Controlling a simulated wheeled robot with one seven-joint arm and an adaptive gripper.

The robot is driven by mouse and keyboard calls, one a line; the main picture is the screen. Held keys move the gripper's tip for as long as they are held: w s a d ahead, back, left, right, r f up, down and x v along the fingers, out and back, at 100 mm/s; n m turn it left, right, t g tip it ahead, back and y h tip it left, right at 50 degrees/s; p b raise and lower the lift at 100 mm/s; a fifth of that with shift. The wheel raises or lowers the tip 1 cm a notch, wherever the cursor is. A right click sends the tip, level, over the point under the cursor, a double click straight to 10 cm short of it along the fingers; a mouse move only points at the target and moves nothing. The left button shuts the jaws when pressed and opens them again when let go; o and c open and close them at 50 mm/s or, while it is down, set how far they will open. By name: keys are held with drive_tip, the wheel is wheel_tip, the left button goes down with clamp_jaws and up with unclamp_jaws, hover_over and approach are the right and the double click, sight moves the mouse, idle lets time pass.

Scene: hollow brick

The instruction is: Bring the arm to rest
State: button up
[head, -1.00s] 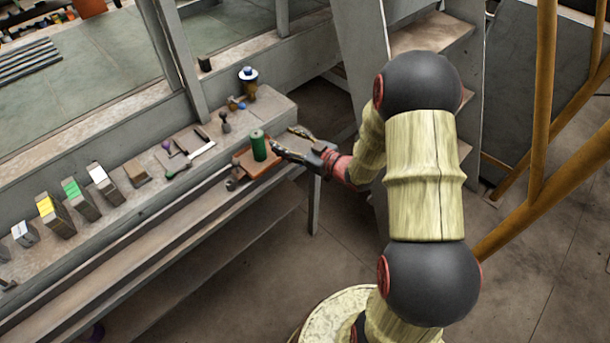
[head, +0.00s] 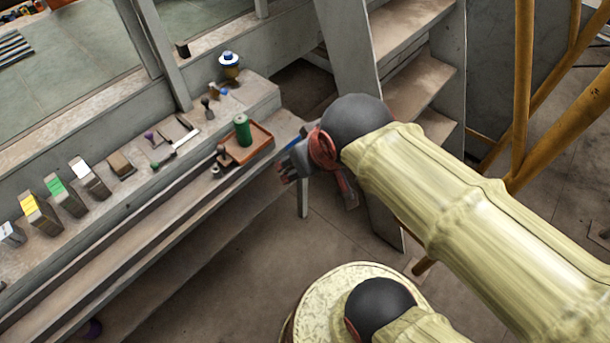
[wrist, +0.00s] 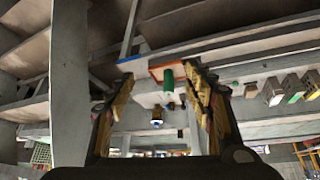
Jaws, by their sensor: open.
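My gripper (head: 298,165) hangs in the air just off the front edge of the bench, to the right of a brown tray (head: 262,137). In the wrist view my gripper (wrist: 155,90) has its two fingers wide apart with nothing between them. A green cylinder (head: 242,130) stands upright on the tray, and it also shows beyond the fingers in the wrist view (wrist: 167,80). My arm reaches in from the right, with its forearm across the right side of the head view.
The grey bench (head: 150,205) carries several blocks with coloured faces, small tools and a blue-and-white container (head: 229,65). Steps (head: 420,85) and an orange railing (head: 522,90) stand behind my arm. Open floor (head: 240,275) lies in front of the bench.

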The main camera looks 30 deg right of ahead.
drive_tip(key=s, duration=0.1)
drive_tip(key=s+a, duration=0.1)
drive_tip(key=s, duration=0.1)
drive_tip(key=shift+s+a+f+g+y, duration=0.15)
drive_tip(key=shift+a+g+y, duration=0.15)
drive_tip(key=shift+g, duration=0.1)
